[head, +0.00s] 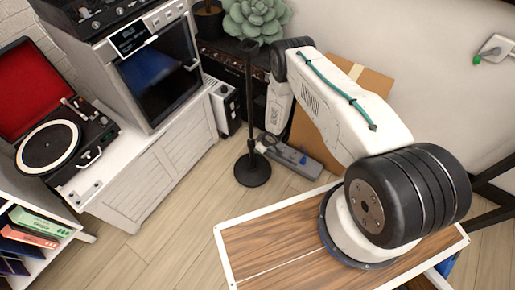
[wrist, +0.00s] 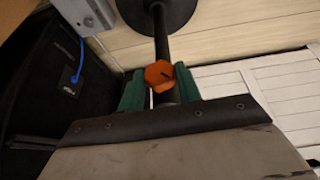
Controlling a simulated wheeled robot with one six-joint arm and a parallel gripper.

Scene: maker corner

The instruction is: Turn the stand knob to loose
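The stand (head: 251,110) is a thin black upright pole on a round black base (head: 252,171), on the floor left of my arm in the head view. Its knob (wrist: 159,75) is orange and faceted with a dark mark on its face; it shows in the wrist view, on the pole. My gripper (wrist: 160,88) has its two green fingers on either side of the knob, their inner edges seeming to touch it. The head view does not clearly show the knob or my gripper's fingers.
A white cabinet (head: 150,178) with a record player (head: 62,140) and an oven-like appliance (head: 160,75) stands to the left. A grey device (head: 290,156) lies on the floor right of the stand's base. A wooden tabletop (head: 262,250) is in front. The floor left of the base is clear.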

